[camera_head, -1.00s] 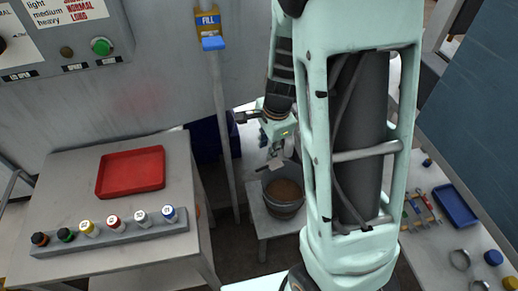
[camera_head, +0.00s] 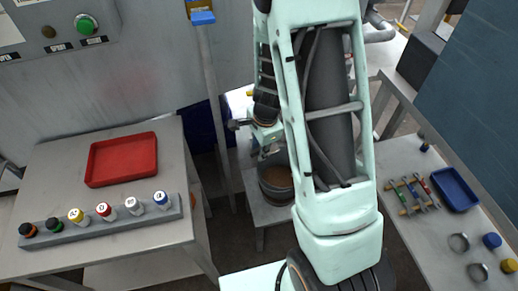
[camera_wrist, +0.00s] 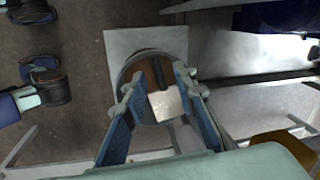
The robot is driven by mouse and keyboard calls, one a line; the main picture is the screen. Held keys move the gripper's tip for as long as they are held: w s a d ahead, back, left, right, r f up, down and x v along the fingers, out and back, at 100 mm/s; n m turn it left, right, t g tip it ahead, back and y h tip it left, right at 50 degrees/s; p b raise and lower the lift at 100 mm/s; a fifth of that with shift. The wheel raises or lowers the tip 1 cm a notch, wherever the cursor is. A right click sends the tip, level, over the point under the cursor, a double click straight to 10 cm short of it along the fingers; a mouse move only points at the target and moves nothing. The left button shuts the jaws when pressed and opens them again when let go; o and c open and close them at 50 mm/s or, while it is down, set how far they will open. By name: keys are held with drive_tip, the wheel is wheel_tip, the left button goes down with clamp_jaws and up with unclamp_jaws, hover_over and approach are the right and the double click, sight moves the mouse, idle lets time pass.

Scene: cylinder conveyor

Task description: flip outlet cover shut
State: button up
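My gripper (camera_head: 268,152) is low over a dark bucket (camera_head: 279,192) in the head view, partly hidden by my arm. In the wrist view my gripper (camera_wrist: 155,88) shows two blue-padded fingers spread apart, with a clear gap between them. A small pale square plate (camera_wrist: 166,104) shows between the fingers, over the bucket's brown contents. I cannot tell whether this plate is the outlet cover, or whether a finger touches it. A grey rounded piece (camera_wrist: 188,138) lies just below it in the picture. No outlet cover can be made out in the head view.
The bucket stands on a small grey stand (camera_head: 256,207). A post with a blue lever (camera_head: 202,17) rises to its left. A left table holds a red tray (camera_head: 122,158) and a rack of several capped bottles (camera_head: 104,222). A right bench holds a blue tray (camera_head: 456,190) and tools.

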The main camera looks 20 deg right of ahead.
drive_tip(key=shift+c, duration=0.4)
clamp_jaws()
drive_tip(key=shift+s+f, duration=0.1)
drive_tip(key=shift+s, duration=0.1)
